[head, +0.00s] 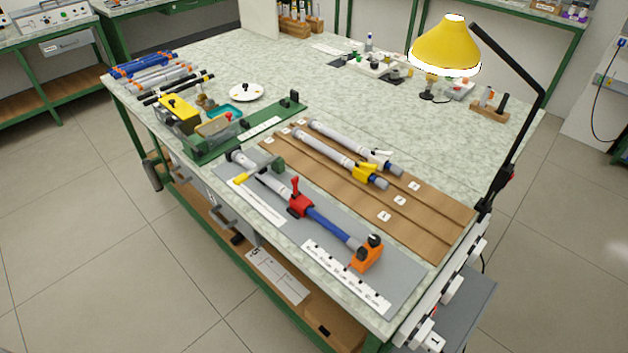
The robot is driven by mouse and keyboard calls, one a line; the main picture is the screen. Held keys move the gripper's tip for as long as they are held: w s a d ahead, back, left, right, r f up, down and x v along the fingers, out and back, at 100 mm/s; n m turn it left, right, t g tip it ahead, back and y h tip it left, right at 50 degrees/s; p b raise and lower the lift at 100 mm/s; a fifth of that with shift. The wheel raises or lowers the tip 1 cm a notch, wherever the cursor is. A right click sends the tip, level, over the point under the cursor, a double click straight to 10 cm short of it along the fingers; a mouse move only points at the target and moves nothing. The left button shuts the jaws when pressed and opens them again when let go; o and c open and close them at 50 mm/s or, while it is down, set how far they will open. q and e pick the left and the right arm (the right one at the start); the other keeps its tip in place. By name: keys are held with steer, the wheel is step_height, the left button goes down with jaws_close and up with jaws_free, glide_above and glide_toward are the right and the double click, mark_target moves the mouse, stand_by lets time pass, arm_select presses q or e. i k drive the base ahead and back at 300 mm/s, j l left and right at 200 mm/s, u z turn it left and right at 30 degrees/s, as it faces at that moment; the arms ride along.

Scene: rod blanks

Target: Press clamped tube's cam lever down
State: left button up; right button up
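A tube (265,178) lies on a grey board near the front of the bench, its grey length at the upper left. A red collar (301,206) sits around its middle, with a red cam lever (295,187) standing up from it. A blue section (328,227) runs from the collar to an orange block (367,253) with a dark knob. A dark green clamp piece (278,165) stands beside the grey part. Neither of my grippers is in view.
Two more grey tubes, one with a yellow collar (364,173) and one with a white collar (378,158), lie on a wooden rack (425,215). A yellow lamp (446,48) stands behind. A green fixture (208,150) is at left. The bench's back middle is mostly clear.

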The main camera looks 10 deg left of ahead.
mark_target(294, 181)
steer(key=i+j+z, duration=0.1)
steer(key=j+z, duration=1.2)
steer(key=k+j, duration=0.1)
steer(key=j, duration=0.3)
steer(key=k+j+z, duration=0.1)
steer(key=j, duration=0.35)
steer(key=k+j, duration=0.1)
steer(key=j, duration=0.3)
steer(key=k+j+z, duration=0.1)
steer(key=j, duration=0.3)
steer(key=k+j, duration=0.1)
steer(key=j, duration=0.3)
